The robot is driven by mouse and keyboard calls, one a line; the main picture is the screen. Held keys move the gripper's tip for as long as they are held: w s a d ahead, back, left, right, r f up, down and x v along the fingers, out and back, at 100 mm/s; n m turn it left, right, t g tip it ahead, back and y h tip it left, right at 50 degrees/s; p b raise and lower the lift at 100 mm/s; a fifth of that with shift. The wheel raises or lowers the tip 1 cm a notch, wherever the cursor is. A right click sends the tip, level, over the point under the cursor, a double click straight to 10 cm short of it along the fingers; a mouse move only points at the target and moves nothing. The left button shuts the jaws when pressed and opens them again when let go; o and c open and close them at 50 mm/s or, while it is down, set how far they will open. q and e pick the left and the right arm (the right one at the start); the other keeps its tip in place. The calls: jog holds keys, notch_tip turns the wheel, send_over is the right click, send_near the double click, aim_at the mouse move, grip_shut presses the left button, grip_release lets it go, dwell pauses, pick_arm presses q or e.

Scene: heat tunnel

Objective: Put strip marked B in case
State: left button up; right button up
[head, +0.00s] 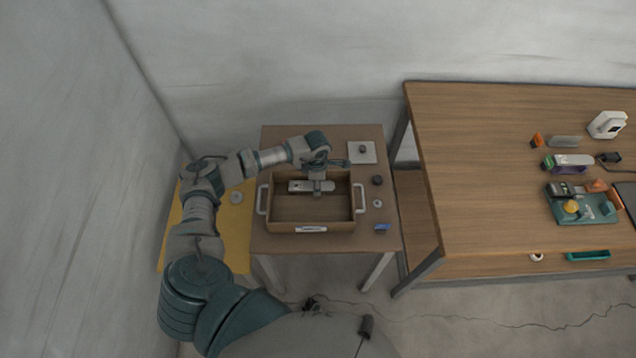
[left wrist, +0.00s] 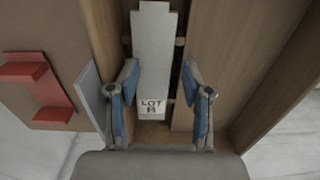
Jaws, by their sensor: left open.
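A pale grey strip (left wrist: 155,45) with a white label lies between my left fingers in the left wrist view. The label reads "LOT" above a letter too small to tell for sure. In the head view the strip (head: 300,186) lies within the outline of a brown wooden case (head: 310,227) with two white handles. Whether it rests on the floor of the case or on a support is unclear. My left gripper (head: 319,188) is over the case, and its open fingers (left wrist: 161,80) stand on both sides of the strip with gaps. My right gripper is not shown.
The case stands on a small brown table (head: 285,246). A grey plate (head: 361,152), dark round part (head: 377,180), light ring (head: 378,203) and blue piece (head: 382,227) lie right of it. A larger workbench (head: 480,180) with several items stands farther right.

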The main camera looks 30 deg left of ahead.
pick_arm(q)
jog(key=shift+s+a+r, duration=0.1)
jog(key=shift+s+r, duration=0.1)
jog(key=shift+r, duration=0.1)
jog(key=shift+w+r, duration=0.1)
jog(key=shift+r, duration=0.05)
notch_tip(320, 180, up, 13)
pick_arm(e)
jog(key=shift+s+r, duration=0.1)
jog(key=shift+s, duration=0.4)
